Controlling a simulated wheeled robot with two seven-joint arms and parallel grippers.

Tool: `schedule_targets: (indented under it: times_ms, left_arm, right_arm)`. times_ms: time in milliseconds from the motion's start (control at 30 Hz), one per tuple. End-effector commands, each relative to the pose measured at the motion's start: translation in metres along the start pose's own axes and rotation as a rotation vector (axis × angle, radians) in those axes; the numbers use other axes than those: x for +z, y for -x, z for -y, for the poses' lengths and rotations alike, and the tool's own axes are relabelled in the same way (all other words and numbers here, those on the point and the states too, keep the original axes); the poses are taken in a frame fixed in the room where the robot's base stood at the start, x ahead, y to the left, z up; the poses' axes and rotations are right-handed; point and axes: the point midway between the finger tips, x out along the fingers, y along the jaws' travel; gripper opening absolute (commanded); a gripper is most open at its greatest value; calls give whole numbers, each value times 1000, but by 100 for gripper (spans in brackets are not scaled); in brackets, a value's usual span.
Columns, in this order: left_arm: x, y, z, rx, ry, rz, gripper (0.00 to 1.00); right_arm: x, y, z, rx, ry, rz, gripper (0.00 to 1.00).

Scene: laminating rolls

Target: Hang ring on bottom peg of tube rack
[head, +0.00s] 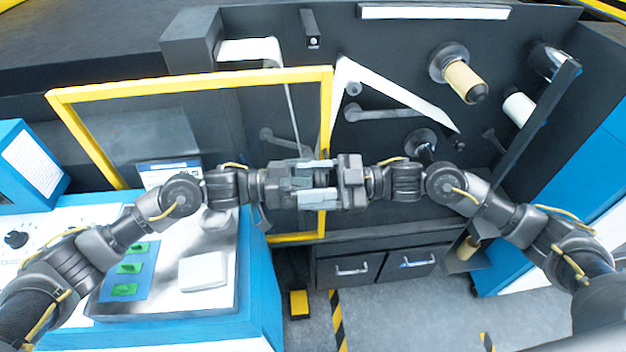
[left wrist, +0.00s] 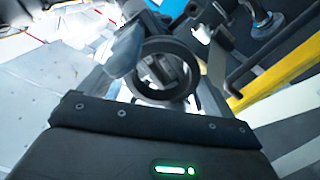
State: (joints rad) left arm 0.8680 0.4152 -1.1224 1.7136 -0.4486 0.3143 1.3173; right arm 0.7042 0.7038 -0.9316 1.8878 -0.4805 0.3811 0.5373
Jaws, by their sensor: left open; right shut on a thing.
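My two grippers face each other in the middle of the head view. A dark ring (left wrist: 134,74) sits between the fingers of my left gripper in the left wrist view, with its hole facing that camera. My right gripper (head: 336,181) is shut on the ring from the right side. My left gripper (head: 315,180) is open, its light fingers on either side of the ring; contact is unclear. The tube rack seems to be the dark frame at right (head: 548,112), with a white tube (head: 518,108) and a lower bare peg (head: 492,138).
A yellow frame (head: 190,82) stands behind my left arm. A tan roll (head: 463,80) sits on a wall spindle, and a white web (head: 400,94) runs beside it. The blue control console (head: 255,285) is at lower left. Drawers (head: 380,264) are below the grippers.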

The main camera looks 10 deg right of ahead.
Motion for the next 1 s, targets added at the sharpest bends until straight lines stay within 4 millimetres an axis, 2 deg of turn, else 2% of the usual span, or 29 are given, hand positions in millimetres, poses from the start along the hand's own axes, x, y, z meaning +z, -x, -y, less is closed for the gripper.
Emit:
schedule_targets:
  times_ms: [67,433,467,633,900,1000]
  left_arm:
    - [0,0,0,0,0,0,90]
    - [0,0,0,0,0,0,43]
    - [0,0,0,1,-1,0,42]
    - [0,0,0,1,-1,0,42]
    - [0,0,0,1,0,0,42]
    - [0,0,0,1,-1,0,42]
  right_arm:
    - [0,0,0,0,0,0,42]
    - [0,0,0,0,0,0,42]
    - [0,0,0,0,0,-1,67]
    - [0,0,0,0,0,0,89]
    - [0,0,0,0,0,0,90]
    - [0,6,0,1,0,1,90]
